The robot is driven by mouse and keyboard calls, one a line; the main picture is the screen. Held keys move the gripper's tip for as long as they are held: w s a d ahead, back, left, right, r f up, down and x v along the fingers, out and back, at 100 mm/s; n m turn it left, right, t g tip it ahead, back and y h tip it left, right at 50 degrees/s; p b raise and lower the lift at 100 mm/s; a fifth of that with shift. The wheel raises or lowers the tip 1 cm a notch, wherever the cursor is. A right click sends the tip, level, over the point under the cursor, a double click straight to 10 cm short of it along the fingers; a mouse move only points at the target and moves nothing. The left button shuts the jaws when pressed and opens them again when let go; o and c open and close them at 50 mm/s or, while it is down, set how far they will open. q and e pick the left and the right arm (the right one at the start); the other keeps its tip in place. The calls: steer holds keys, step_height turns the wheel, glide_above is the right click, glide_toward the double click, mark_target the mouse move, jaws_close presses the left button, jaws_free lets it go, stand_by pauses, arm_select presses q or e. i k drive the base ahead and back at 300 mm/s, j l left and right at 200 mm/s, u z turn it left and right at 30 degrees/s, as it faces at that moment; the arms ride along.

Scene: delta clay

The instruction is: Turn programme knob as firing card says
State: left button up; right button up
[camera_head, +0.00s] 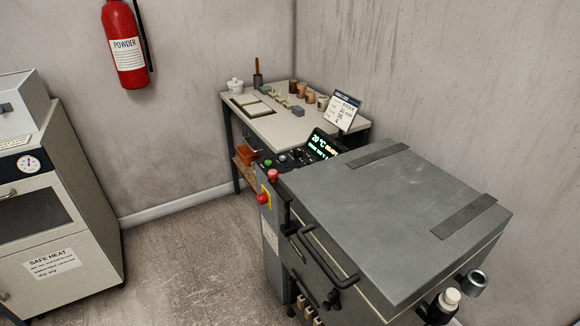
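The firing card (342,110) stands propped at the right end of the back table; its print is too small for me to read surely. The grey kiln (385,205) has a sloped control panel (296,158) at its far left corner. A lit display (324,145) on that panel shows green and amber text that seems to read 20 °C and READY. Green and red buttons sit on the panel's near end. Small dark controls lie beside the display; I cannot tell which is the programme knob or where it points. Neither of my grippers is in view.
A red emergency button (262,198) on yellow and a bar handle (326,256) stick out from the kiln. The back table (282,128) carries small pots and tiles. A cream cabinet (60,220) stands left. Open floor (185,255) lies between cabinet and kiln.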

mark_target(297, 150)
steer(key=l+u, duration=0.5)
steer(key=l, duration=0.8)
steer(key=i+j+z, duration=0.25)
steer(key=j, duration=0.3)
steer(key=i+j+z, duration=0.25)
steer(key=j, duration=0.4)
steer(key=i, duration=0.05)
